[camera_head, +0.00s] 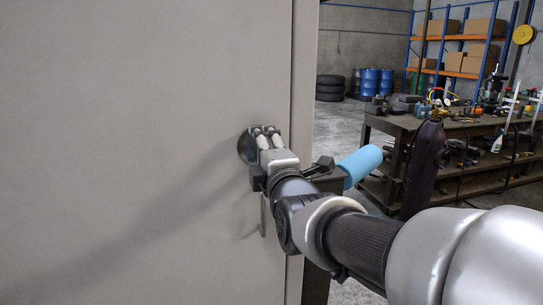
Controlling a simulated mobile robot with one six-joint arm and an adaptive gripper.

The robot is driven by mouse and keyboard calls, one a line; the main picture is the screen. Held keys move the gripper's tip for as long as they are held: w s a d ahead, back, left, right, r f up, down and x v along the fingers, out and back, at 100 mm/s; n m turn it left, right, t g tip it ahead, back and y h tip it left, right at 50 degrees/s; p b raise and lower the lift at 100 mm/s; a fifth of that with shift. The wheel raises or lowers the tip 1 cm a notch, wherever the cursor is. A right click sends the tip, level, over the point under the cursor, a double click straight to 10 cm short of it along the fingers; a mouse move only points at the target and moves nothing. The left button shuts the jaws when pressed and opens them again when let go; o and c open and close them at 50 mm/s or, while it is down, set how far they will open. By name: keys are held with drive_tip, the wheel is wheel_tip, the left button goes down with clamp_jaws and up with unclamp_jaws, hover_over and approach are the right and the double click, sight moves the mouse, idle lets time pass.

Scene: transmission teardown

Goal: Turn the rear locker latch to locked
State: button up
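The grey locker door (140,150) fills the left half of the head view, with its right edge near the middle. A dark round latch (245,148) sits on the door near that edge, partly covered by my gripper. My gripper (264,133) is at the latch, its fingertips over the latch's right side and appearing to touch it. The gap between the fingers and the latch's turned position are hidden or too small to make out. A thin vertical bar (263,216) shows on the door just below my gripper.
A light blue cylinder (361,164) and dark hardware (322,168) stand just right of the door edge, close behind my arm. A cluttered workbench (400,122) is at the right. Shelving with boxes (462,62), blue drums (372,80) and tyres (330,86) are far back.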

idle(0.5)
drive_tip(key=o, duration=1.1)
drive_tip(key=shift+c, duration=0.2)
drive_tip(key=v, duration=1.2)
